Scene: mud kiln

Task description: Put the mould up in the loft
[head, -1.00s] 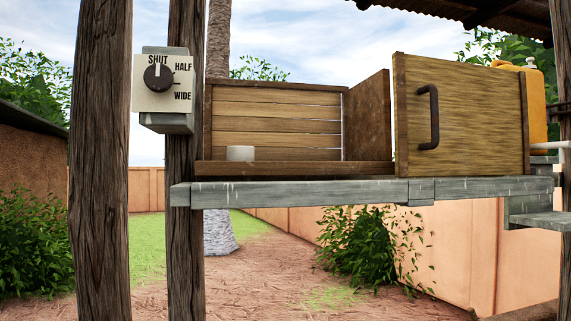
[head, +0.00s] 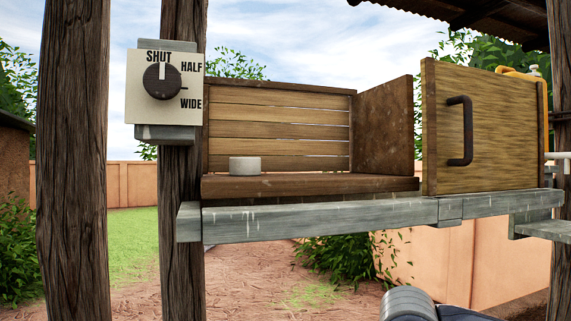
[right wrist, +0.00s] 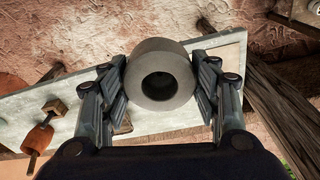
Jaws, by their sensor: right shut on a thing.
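The mould appears to be the grey round piece with a dark central hole (right wrist: 160,62) in the right wrist view. My right gripper (right wrist: 163,85) is shut on it, with one finger pressed against each side. The loft (head: 310,185) is a wooden box-like compartment on a raised grey beam in the head view. Its left part is open at the front, and a wooden door panel with a dark handle (head: 495,130) stands at its right. My left gripper is not in view.
A dial box marked SHUT, HALF and WIDE (head: 185,105) is fixed to a post left of the loft. A thick wooden post (head: 75,160) stands further left. The loft floor right of the cylinder is clear. A pale board (right wrist: 210,120) lies below the mould.

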